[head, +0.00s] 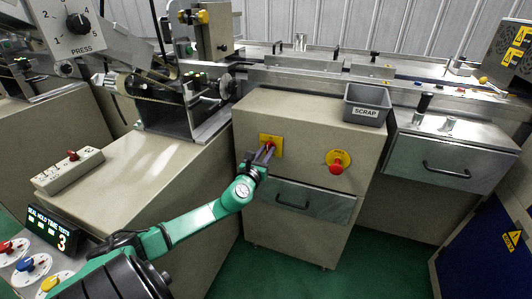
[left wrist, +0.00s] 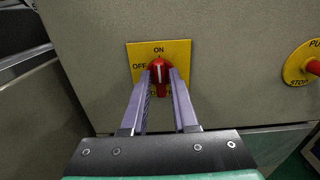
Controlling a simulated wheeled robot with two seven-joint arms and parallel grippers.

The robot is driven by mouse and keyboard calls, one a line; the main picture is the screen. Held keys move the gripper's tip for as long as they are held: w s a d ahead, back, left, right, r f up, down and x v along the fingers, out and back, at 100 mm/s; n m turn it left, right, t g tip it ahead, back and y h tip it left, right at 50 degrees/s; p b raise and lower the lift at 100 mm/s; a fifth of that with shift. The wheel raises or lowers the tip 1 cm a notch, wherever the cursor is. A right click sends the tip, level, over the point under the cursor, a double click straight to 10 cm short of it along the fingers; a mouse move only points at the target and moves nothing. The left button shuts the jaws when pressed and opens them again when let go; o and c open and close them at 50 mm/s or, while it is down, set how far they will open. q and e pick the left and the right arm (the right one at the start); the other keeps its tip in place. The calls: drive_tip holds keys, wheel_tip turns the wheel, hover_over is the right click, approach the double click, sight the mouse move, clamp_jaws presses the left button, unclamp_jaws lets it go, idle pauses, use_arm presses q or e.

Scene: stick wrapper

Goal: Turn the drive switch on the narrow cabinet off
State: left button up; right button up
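The drive switch is a red knob (left wrist: 160,72) on a yellow plate (left wrist: 183,50) marked ON at the top and OFF at the left. Its white line stands upright, pointing at ON. In the head view the yellow plate (head: 277,141) is on the front of the narrow beige cabinet (head: 300,118). My left gripper (head: 265,154) is at the knob, one finger on each side of it. In the left wrist view the fingers (left wrist: 160,80) look open, with a small gap beside the knob's grip. Contact cannot be told. My right gripper is out of view.
A red stop button on a yellow disc (head: 338,161) is to the right of the switch. A drawer with a handle (head: 300,199) is below. A grey scrap bin (head: 367,104) stands on the cabinet top. A control box (head: 68,170) lies on the left cabinet.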

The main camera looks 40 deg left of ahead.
use_arm(q)
clamp_jaws()
